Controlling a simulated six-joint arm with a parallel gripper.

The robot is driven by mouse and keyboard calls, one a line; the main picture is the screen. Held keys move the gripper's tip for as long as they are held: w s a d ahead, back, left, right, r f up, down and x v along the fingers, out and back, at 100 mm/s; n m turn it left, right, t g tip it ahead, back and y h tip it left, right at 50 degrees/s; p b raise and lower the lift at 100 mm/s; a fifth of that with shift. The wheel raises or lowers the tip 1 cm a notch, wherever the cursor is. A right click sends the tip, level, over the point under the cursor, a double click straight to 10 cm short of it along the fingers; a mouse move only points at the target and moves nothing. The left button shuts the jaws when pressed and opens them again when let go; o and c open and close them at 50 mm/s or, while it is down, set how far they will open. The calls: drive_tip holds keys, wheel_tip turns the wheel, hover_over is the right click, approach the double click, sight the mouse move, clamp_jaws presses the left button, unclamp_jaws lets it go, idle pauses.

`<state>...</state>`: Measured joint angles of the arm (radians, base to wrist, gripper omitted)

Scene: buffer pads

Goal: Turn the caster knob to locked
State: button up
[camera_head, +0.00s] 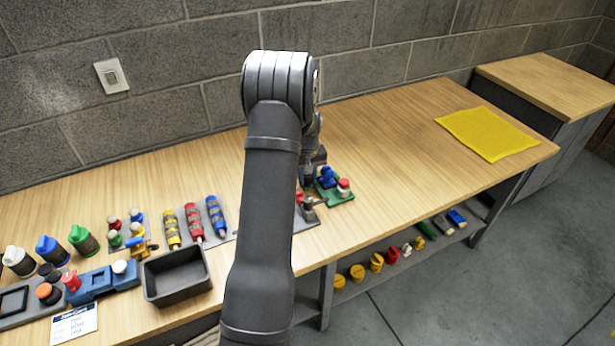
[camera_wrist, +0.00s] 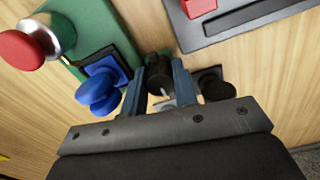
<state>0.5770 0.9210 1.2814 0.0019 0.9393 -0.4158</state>
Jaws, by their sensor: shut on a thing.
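My gripper (camera_wrist: 159,88) has its two blue-grey fingers on either side of a small dark knob (camera_wrist: 157,67), shut on it. The knob seems to be the caster knob; its lower part and any lock marking are hidden or too small to read. In the head view my gripper (camera_head: 312,172) is low over the bench, partly hidden behind my arm, beside the green base (camera_head: 337,198). A blue knob (camera_wrist: 98,93) on that base is just left of the fingers. A second black knob (camera_wrist: 214,84) is just right of them.
A red button (camera_wrist: 20,50) stands on the green base (camera_wrist: 92,28). A grey plate with a red part (camera_wrist: 198,7) lies close by. Left on the bench are a black tray (camera_head: 148,284), coloured tubes and knobs. The bench between the gripper and the yellow mat (camera_head: 488,133) is clear.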

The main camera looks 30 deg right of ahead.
drive_tip(key=shift+m, duration=0.3)
drive_tip(key=m, duration=1.3)
drive_tip(key=shift+w+a, duration=0.1)
drive_tip(key=shift+m, duration=2.1)
drive_tip(key=o, duration=0.7)
wheel_tip(320, 180, up, 18)
drive_tip(key=shift+f, duration=0.25)
